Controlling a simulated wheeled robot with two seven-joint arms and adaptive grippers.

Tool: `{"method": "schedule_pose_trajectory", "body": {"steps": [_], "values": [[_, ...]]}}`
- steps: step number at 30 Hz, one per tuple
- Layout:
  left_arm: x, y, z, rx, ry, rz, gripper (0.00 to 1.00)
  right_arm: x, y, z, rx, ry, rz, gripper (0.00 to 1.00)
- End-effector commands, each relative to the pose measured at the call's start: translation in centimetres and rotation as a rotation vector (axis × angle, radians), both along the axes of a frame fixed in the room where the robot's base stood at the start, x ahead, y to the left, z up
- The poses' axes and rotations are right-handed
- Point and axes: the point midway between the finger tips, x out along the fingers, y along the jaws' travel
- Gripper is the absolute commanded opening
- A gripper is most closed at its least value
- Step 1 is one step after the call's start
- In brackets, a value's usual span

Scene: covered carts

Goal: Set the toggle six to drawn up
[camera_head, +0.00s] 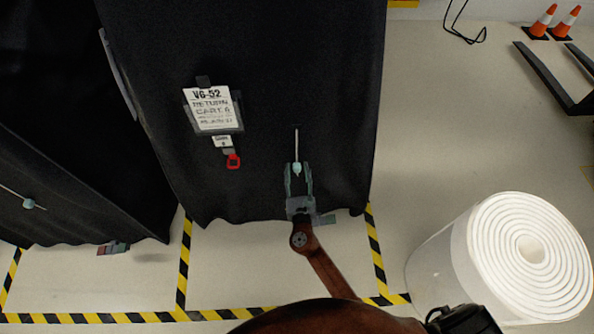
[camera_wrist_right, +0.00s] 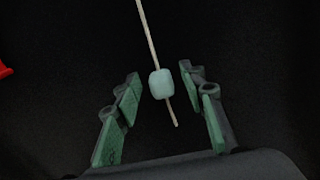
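A pale teal toggle (camera_head: 296,169) sits on a thin light cord (camera_head: 297,145) that hangs down the front of the black-covered cart (camera_head: 270,60). In the right wrist view the toggle (camera_wrist_right: 161,84) shows near the cord's lower end, with a short tail below it. My right gripper (camera_head: 298,168) is open, with its fingers on either side of the toggle. In the right wrist view a gap shows between the toggle and each finger (camera_wrist_right: 160,78). My left gripper is not in view.
A large white roll (camera_head: 440,260) stands at the right. Striped floor tape (camera_head: 185,262) marks the bays.

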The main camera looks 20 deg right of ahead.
Motion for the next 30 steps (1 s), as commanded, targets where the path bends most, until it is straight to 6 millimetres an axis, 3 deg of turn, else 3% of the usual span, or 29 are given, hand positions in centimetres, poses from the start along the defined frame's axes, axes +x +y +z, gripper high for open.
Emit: {"method": "schedule_pose_trajectory", "body": {"steps": [17, 30], "values": [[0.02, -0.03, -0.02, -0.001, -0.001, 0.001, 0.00, -0.04, 0.03, -0.03, 0.000, 0.000, 0.000, 0.01], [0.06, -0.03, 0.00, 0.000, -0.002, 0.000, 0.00, -0.05, 0.04, -0.02, 0.000, 0.000, 0.000, 0.00]]}}
